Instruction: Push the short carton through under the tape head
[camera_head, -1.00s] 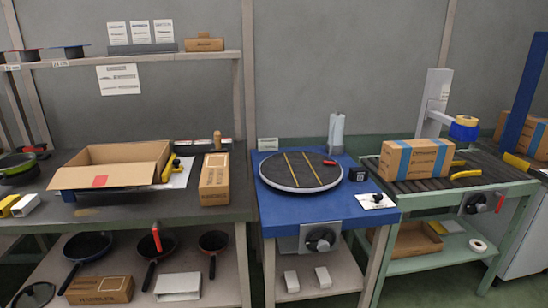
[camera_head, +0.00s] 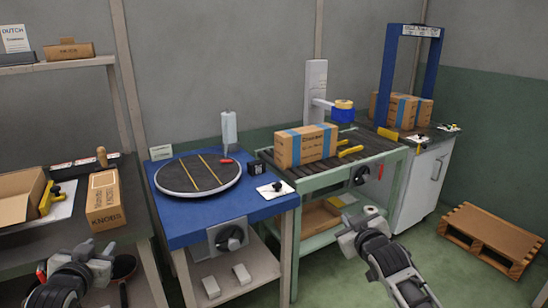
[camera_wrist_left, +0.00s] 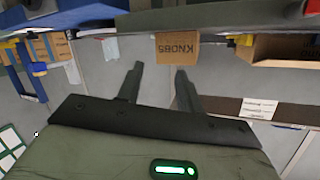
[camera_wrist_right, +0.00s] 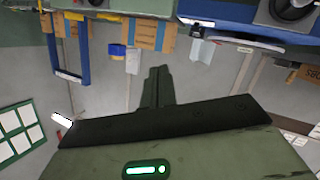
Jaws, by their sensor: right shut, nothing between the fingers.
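A brown carton (camera_head: 305,146) with blue bands stands upright on the roller conveyor (camera_head: 375,146), just left of the tape head (camera_head: 343,112). The tape head has a blue body and yellow roll on a pale post. In the right wrist view, which is upside down, the carton (camera_wrist_right: 145,33) and tape head (camera_wrist_right: 117,50) show far off. My right gripper (camera_wrist_right: 157,75) is shut and empty; in the head view it (camera_head: 352,228) is low in front of the conveyor bench, apart from the carton. My left gripper (camera_wrist_left: 158,75) is open and empty, low at the left.
A blue arch (camera_head: 388,75) stands over the far conveyor end, with more banded cartons (camera_head: 405,108) there. Yellow guides (camera_head: 350,151) lie on the conveyor. A blue turntable bench (camera_head: 180,228) is left of it. A pallet (camera_head: 490,238) lies on the floor at right.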

